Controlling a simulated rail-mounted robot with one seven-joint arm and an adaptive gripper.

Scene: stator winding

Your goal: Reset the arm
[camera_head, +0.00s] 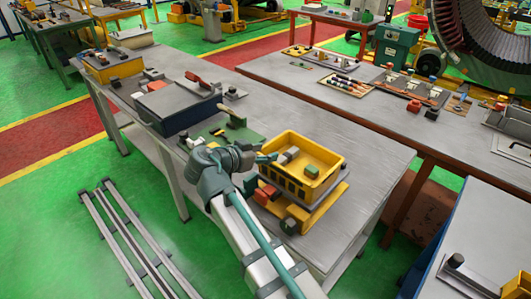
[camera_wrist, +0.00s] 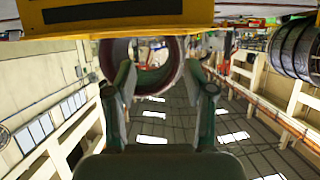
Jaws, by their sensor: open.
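My gripper (camera_head: 262,159) is at the left rim of a yellow bin (camera_head: 326,181) on the middle workbench (camera_head: 369,166). The arm reaches up from the bottom of the head view. In the wrist view my gripper (camera_wrist: 160,78) has its two fingers apart, with nothing between them. A yellow edge with a dark slot (camera_wrist: 112,14), likely the bin, fills the top of that view. I cannot tell whether the fingers touch the bin.
The bin holds small blocks and sits on a yellow stand. A dark blue case (camera_head: 178,104) and a green plate (camera_head: 228,136) lie left of it. The bench's right side is bare. A table with parts (camera_head: 290,71) stands behind; a large stator ring (camera_head: 490,45) is far right.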

